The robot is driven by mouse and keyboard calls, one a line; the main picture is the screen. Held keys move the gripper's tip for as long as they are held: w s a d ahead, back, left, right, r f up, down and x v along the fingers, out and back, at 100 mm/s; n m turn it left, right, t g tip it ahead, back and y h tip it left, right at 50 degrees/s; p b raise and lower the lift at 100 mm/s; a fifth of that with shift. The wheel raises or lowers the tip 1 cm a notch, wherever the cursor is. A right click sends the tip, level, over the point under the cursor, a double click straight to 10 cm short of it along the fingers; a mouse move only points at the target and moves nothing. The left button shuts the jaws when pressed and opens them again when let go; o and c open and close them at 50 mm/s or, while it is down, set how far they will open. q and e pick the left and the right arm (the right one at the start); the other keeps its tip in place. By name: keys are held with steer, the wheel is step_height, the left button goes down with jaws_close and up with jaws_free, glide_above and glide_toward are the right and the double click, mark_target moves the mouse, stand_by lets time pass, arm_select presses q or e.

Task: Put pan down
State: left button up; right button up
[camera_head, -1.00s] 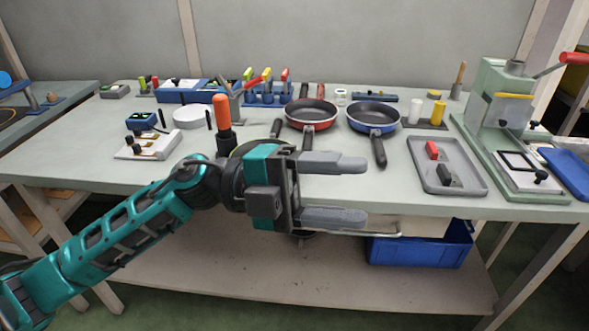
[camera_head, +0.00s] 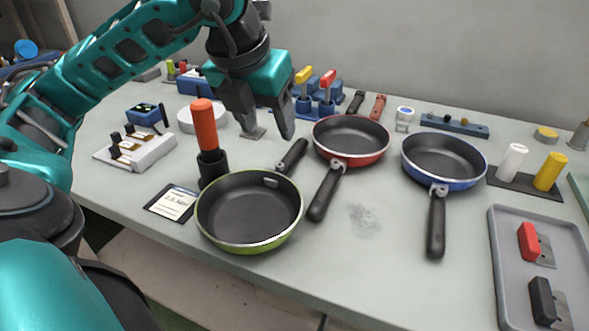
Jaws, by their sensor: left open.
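A green-rimmed pan (camera_head: 248,212) lies flat on the table near its front edge, its black handle pointing up and right. A red pan (camera_head: 350,138) and a blue pan (camera_head: 442,160) rest farther back and to the right, their handles pointing toward the front. My left gripper (camera_head: 268,135) points down above the table, behind the green pan and left of the red pan. Its two fingers are apart with nothing between them. It appears clear of the green pan's handle. My right gripper is out of view.
An orange-handled tool (camera_head: 205,128) stands upright left of the green pan, near a small card (camera_head: 173,203). A grey tray (camera_head: 495,275) with red and black pieces lies at right. Yellow and white cylinders (camera_head: 548,171) stand behind it. Table between green pan and tray is mostly clear.

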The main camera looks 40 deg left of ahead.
arm_select(q)
steer(key=b, duration=0.2)
glide_above(284, 163)
steer(key=s+d, duration=0.1)
steer(key=s, duration=0.2)
step_height(284, 163, down, 6)
steer(key=shift+f, duration=0.1)
steer(key=shift+w+b+x, duration=0.1)
steer(key=shift+b+x, duration=0.45)
steer(key=shift+x, duration=1)
steer(key=shift+w+b+x, duration=0.15)
steer(key=shift+b+x, duration=0.4)
steer(key=shift+x, duration=1)
steer(key=shift+a, duration=0.1)
steer(key=c, duration=0.9)
jaws_close()
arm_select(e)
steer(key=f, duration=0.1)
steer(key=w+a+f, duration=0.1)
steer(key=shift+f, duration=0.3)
arm_select(q)
steer(key=shift+r, duration=0.25)
